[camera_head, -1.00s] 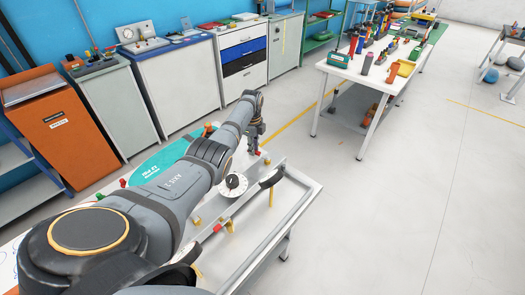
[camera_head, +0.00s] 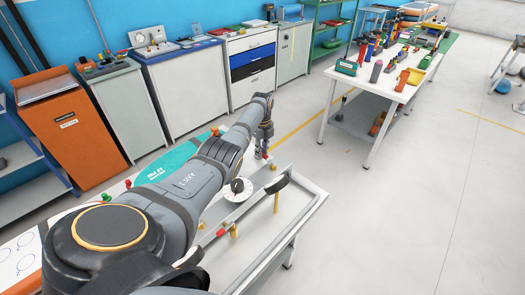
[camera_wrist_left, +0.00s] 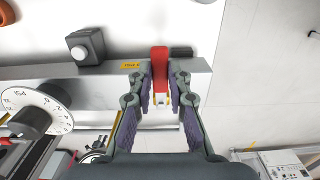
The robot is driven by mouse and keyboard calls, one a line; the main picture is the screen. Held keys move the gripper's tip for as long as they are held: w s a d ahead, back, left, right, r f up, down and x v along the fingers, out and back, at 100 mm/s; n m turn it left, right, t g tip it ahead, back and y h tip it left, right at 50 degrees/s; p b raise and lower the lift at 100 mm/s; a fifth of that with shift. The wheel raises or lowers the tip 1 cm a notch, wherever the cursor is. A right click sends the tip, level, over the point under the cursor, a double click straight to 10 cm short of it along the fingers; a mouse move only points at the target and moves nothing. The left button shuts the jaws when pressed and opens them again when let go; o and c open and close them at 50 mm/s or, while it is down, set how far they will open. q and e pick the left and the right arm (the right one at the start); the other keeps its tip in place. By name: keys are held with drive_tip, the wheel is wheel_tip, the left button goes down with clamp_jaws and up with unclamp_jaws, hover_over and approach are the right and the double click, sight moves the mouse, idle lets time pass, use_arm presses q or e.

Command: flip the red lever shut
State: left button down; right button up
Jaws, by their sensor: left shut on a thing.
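The red lever (camera_wrist_left: 160,60) stands at the edge of a grey rail in the left wrist view, beside a yellow label. My left gripper (camera_wrist_left: 161,98) is shut on it, with the two padded fingers on either side of its lower end. In the head view my left gripper (camera_head: 265,148) is at the far end of the bench rail, pointing down. The lever is mostly hidden there by the gripper. My right gripper is not in view.
A white numbered dial (camera_wrist_left: 38,108) and a dark knob block (camera_wrist_left: 86,46) sit near the lever. The bench (camera_head: 290,222) holds a long bar with a black grip (camera_head: 277,182). A tool table (camera_head: 385,92) stands beyond open floor.

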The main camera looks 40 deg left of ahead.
use_arm(q)
drive_tip(key=c, duration=1.3)
unclamp_jaws()
drive_tip(key=shift+w, duration=0.1)
drive_tip(key=shift+o, duration=0.2)
wheel_tip(320, 180, up, 12)
